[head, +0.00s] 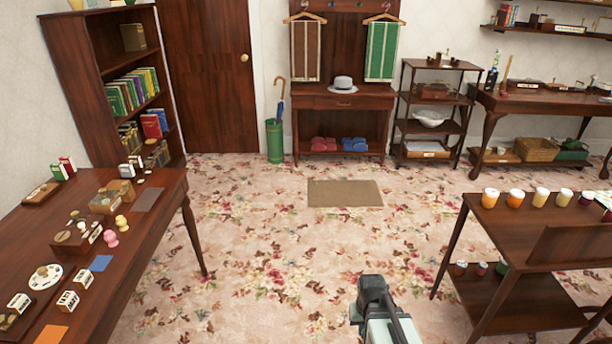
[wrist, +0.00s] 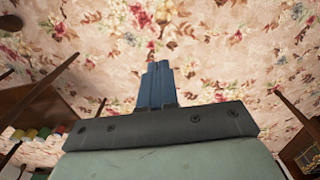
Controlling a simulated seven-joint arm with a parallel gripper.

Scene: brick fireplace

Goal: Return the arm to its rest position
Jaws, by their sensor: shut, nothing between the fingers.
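My gripper (wrist: 157,88) shows in the wrist view with its two blue fingers pressed together and nothing between them. Behind the fingers, that view shows the floral carpet (wrist: 215,40). In the head view, part of my arm shows at the bottom centre, above the open carpet (head: 280,270). It is apart from the furniture on both sides. The fingertips are not clear in the head view.
A dark wooden table (head: 165,200) with small items stands at left. A lower wooden stand (head: 490,215) with several jars is at right. A brown mat (head: 345,193) lies on the carpet. The middle of the floor is clear. A bookcase (head: 80,60) stands at back left.

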